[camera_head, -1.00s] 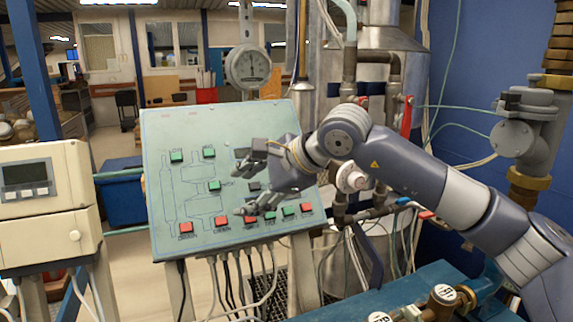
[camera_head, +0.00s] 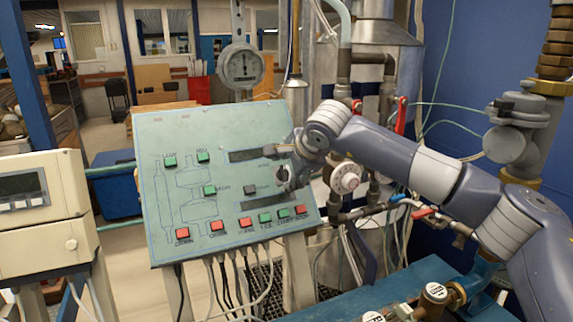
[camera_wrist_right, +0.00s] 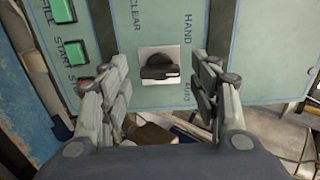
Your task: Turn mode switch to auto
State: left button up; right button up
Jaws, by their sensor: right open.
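The mode switch (camera_wrist_right: 160,66) is a black knob on a light square plate, between the fingers in the right wrist view. The words HAND and AUTO are printed to the right of it, and CLEAR to the left. The knob's bar lies roughly crosswise in that view. My right gripper (camera_wrist_right: 161,90) is open, with one finger on each side of the switch and a gap to it on both sides. In the head view my right gripper (camera_head: 280,166) is at the right part of the green control panel (camera_head: 150,140) and partly covers the switch area. My left gripper is not in view.
Green buttons (camera_wrist_right: 70,53) lie left of the switch in the wrist view. Red buttons (camera_head: 182,233) line the panel's lower edge. A round gauge (camera_head: 241,65) stands behind the panel. A meter box (camera_head: 40,205) is at the left. Pipes and a valve (camera_head: 345,178) stand close right.

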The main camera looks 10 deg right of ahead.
jog(key=shift+w+a+f, duration=0.1)
jog(key=shift+w+f, duration=0.2)
jog(key=shift+c, duration=0.6)
jog(key=c, duration=0.9)
jog(key=shift+f, duration=0.1)
